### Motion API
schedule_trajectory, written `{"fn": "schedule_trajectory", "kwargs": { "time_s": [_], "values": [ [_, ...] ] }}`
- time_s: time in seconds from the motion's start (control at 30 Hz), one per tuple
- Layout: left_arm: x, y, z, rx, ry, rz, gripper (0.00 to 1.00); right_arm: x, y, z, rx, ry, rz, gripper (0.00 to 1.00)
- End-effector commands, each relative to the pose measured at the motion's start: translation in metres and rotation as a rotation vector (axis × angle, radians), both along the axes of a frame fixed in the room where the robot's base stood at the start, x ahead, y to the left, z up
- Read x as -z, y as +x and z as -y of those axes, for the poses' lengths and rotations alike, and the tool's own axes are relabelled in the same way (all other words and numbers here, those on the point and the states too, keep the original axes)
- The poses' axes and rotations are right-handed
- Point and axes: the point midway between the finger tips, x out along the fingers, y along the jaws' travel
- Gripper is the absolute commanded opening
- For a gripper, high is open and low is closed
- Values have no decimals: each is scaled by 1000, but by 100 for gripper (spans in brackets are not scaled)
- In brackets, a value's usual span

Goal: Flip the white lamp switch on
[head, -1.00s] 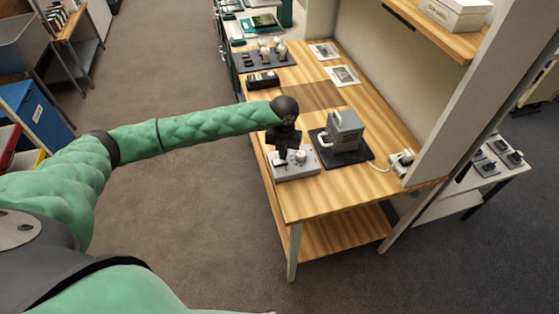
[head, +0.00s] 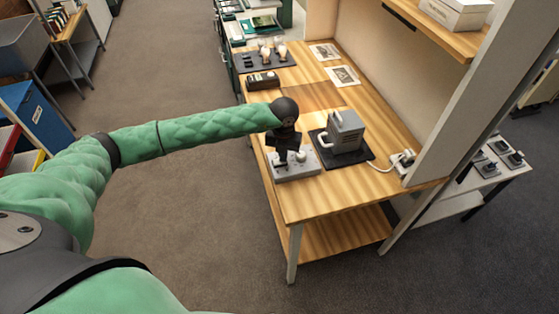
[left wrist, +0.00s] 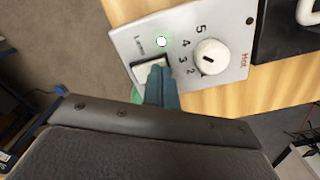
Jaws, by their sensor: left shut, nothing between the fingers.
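A grey control panel (head: 299,170) lies on the near end of the wooden table. My left gripper (head: 283,159) is shut and empty, pointing down at the panel. Its teal fingertips (left wrist: 158,76) are at the switch and cover part of it. I cannot tell whether they press on it. My right gripper is not in view.
A grey appliance (head: 344,130) on a dark mat stands just right of the panel. A power strip (head: 402,162) with a white cord lies at the table's right edge.

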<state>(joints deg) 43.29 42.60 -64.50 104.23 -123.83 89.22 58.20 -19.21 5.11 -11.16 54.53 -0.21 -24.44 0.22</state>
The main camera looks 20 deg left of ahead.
Motion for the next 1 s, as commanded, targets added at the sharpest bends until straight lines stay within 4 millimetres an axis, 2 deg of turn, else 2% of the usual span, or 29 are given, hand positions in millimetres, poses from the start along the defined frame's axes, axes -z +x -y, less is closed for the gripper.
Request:
{"fn": "schedule_trajectory", "kwargs": {
  "time_s": [1.0],
  "values": [
    [-63,0,0,0,0,-1,0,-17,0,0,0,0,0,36]
  ]
}}
